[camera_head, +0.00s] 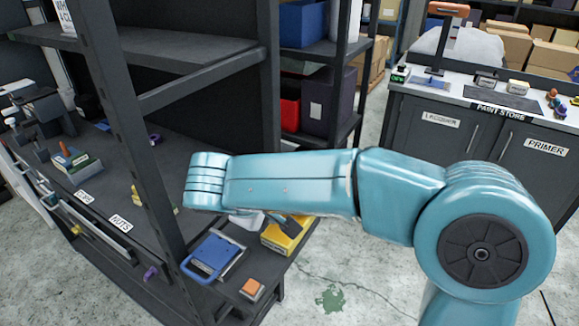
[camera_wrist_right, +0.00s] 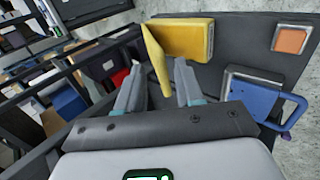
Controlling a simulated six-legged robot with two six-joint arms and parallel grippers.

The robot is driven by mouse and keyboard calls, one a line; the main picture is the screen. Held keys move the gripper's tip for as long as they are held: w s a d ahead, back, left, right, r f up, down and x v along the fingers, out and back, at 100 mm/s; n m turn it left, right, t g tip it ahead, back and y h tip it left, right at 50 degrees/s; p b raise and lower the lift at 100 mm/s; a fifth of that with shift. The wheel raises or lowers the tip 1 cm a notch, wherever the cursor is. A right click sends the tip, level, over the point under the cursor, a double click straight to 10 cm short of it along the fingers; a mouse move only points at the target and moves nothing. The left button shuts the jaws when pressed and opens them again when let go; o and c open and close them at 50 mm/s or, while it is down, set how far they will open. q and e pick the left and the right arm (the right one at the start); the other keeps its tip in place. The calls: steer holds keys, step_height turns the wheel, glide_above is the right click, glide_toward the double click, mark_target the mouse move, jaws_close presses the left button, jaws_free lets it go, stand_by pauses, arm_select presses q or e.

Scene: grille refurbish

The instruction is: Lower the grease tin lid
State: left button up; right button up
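The yellow grease tin (camera_wrist_right: 188,38) shows in the wrist view on a dark surface, with its yellow lid (camera_wrist_right: 157,62) standing raised at its left side. My right gripper (camera_wrist_right: 158,70) is open. The lid shows between its two grey fingers, with gaps on both sides; I cannot tell whether either finger touches it. In the head view the yellow tin (camera_head: 287,236) sits near the shelf corner, partly covered by my teal right arm and gripper parts. My left gripper is in neither view.
A blue case with a handle (camera_head: 212,257) and an orange-topped block (camera_head: 252,289) lie on the shelf near the tin. A black shelf post (camera_head: 135,130) stands to the left. A paint store counter (camera_head: 480,104) is at the back right. Floor is clear beyond the shelf.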

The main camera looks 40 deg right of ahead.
steer(key=p+v, duration=0.3)
steer(key=v, duration=0.3)
stand_by(0.3)
stand_by(0.5)
